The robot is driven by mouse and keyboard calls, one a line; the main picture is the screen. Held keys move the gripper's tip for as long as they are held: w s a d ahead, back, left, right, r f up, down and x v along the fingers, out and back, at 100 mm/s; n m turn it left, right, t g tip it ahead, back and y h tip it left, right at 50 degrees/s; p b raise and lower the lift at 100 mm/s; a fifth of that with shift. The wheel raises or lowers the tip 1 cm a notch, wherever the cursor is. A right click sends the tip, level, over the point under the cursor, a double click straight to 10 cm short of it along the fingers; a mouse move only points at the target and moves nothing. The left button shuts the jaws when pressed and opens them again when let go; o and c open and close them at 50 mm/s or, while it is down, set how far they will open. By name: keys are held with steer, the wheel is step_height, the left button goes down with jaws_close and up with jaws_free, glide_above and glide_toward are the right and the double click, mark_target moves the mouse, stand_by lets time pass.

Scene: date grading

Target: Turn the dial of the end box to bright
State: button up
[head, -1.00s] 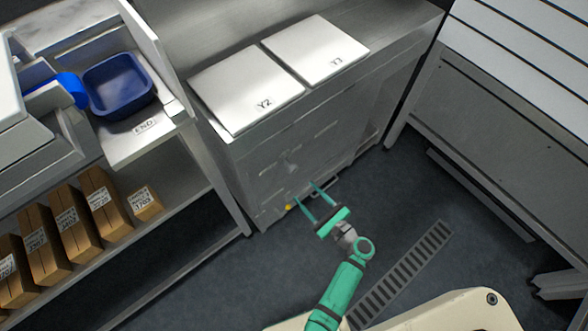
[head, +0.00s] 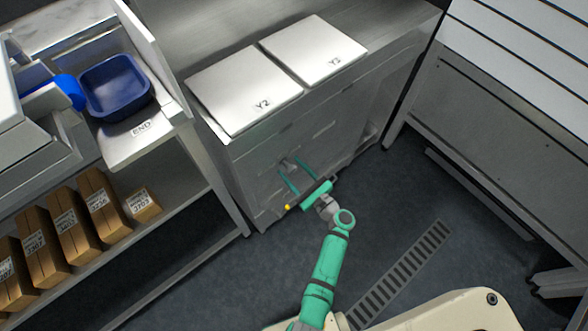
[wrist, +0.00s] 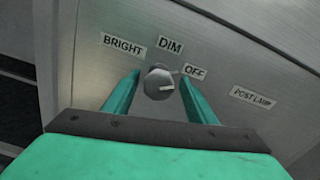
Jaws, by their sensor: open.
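The round grey dial (wrist: 158,83) sits on a metal panel (wrist: 225,70) in the wrist view. Labels BRIGHT (wrist: 123,45), DIM (wrist: 170,46) and OFF (wrist: 194,71) arc above it from left to right. A thin pale mark on the dial's right side appears to face OFF. My gripper (wrist: 158,88) is open, with one finger on each side of the dial; I cannot tell whether they touch it. In the head view, my gripper (head: 294,167) reaches the front of the steel cabinet (head: 345,135), around the small dial (head: 288,164).
A POST LAMP label (wrist: 254,97) is right of the dial. Lids Y2 (head: 245,88) and Y3 (head: 313,50) top the cabinet. A blue tray (head: 117,88) stands behind an END label (head: 141,128) at left, above several cartons (head: 66,222). Open floor (head: 225,275) lies in front.

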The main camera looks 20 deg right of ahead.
steer(key=shift+w+a, duration=0.1)
steer(key=shift+a, duration=0.2)
steer(key=shift+d, duration=0.2)
steer(key=c, duration=1)
steer(key=shift+c, duration=0.2)
